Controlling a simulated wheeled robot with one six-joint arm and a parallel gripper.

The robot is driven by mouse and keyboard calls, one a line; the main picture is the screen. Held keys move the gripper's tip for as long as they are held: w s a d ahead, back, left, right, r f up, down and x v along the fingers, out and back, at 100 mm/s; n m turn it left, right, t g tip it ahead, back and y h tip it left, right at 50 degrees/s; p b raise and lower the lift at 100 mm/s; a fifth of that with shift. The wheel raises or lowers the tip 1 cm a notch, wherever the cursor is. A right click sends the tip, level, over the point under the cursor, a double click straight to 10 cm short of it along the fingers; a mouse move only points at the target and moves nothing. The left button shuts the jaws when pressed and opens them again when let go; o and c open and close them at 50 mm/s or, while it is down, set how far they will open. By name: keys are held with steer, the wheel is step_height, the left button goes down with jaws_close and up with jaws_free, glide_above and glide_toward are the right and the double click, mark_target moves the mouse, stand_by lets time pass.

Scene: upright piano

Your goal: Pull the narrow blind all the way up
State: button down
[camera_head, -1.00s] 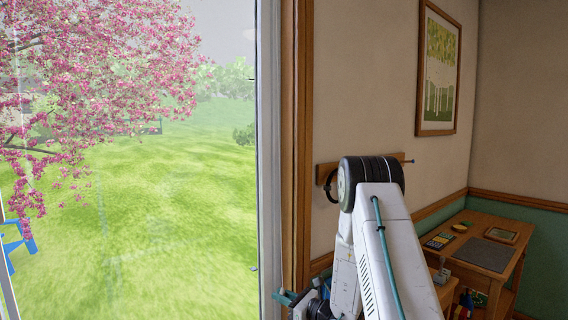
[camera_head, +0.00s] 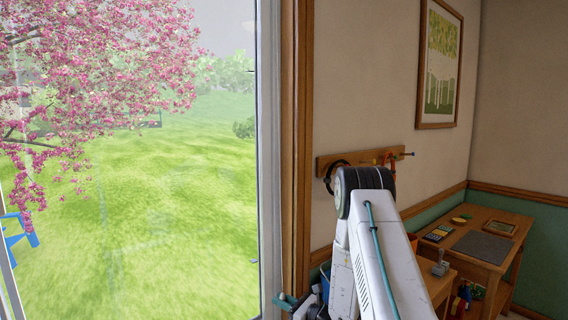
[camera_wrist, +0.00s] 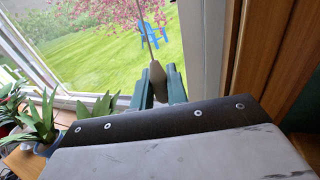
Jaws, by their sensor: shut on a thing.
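In the wrist view, my gripper (camera_wrist: 157,92) has dark green fingers shut on a beige cord pull (camera_wrist: 156,78). A thin cord (camera_wrist: 149,32) runs up from the pull, slightly slanted, and leaves the top of the picture. In the head view, my gripper (camera_head: 286,300) shows only in part at the bottom, beside the window frame, with my arm in front of it. The pull is not clear there. No slats or fabric of the narrow blind show in either view; the visible glass is uncovered.
The window frame (camera_head: 269,150) stands close to my gripper. A wooden rail (camera_head: 360,156) with hooks is on the wall behind my arm. A wooden desk (camera_head: 500,246) stands at right. Potted plants (camera_wrist: 42,125) stand by the window at left in the wrist view.

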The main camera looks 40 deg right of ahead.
steer(key=c, duration=1.2)
jaws_free()
steer(key=shift+c, duration=0.2)
steer(key=shift+v, duration=2.5)
